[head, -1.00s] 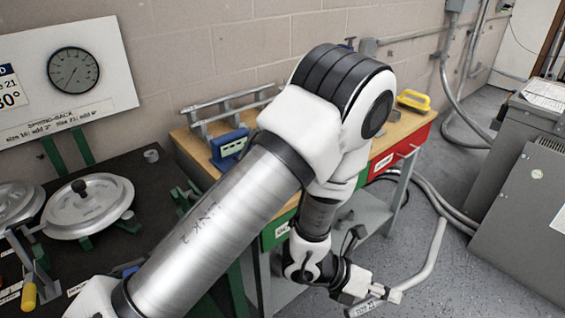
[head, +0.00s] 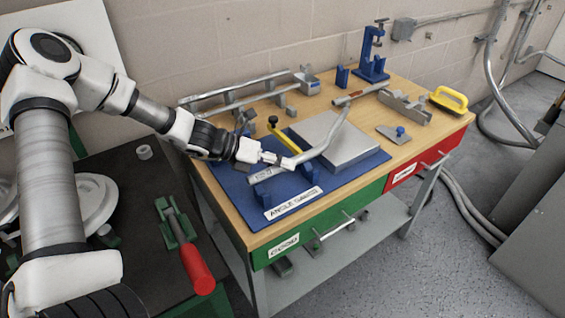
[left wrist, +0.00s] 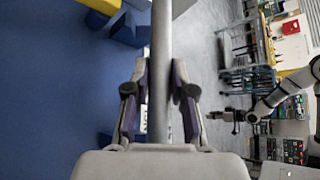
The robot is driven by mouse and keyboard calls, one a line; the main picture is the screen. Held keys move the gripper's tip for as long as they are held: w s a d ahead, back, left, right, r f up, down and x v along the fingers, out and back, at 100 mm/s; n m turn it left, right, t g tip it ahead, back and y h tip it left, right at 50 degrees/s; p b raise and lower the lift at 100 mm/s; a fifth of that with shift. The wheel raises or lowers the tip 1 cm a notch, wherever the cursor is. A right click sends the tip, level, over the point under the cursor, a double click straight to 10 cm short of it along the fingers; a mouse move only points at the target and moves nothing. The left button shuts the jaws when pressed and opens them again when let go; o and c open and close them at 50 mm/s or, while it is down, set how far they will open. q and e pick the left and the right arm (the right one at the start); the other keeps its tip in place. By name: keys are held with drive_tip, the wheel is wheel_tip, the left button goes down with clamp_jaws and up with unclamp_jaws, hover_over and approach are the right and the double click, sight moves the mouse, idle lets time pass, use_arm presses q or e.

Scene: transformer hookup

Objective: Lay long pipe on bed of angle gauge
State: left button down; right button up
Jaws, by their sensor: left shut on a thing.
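The angle gauge is a blue base (head: 227,176) with a grey plate (head: 333,142), a yellow pointer (head: 285,140) and blue support blocks (head: 306,172) on the workbench. A long grey bent pipe (head: 325,142) is over the gauge, its labelled end above the front-left block. My left gripper (head: 284,162) is shut on this pipe near its labelled end. In the left wrist view the pipe (left wrist: 162,30) runs between the fingers of my left gripper (left wrist: 161,75). I cannot tell whether the pipe touches the blocks. An arm with a dark gripper (left wrist: 232,118), apparently my right, is small there.
A metal rack (head: 235,95) stands along the bench's back. A blue clamp stand (head: 373,60), a yellow-handled tool (head: 449,98) and a small grey piece with a blue knob (head: 396,134) are on the right. A red-handled tool (head: 197,268) is on the dark left table.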

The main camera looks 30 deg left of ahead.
use_arm(q)
drive_tip(key=shift+s+d+r, duration=0.1)
drive_tip(key=shift+s, duration=0.2)
drive_tip(key=shift+s+f+b, duration=0.1)
drive_tip(key=shift+f+b, duration=0.2)
drive_tip(key=shift+b, duration=0.05)
drive_tip(key=shift+w+f+b, duration=0.2)
drive_tip(key=shift+f+b, duration=0.8)
drive_tip(key=shift+f, duration=0.25)
drive_tip(key=shift+f+b, duration=0.4)
drive_tip(key=shift+f, duration=0.05)
drive_tip(key=c, duration=0.9)
unclamp_jaws()
drive_tip(key=shift+s, duration=0.1)
drive_tip(key=shift+r, duration=0.1)
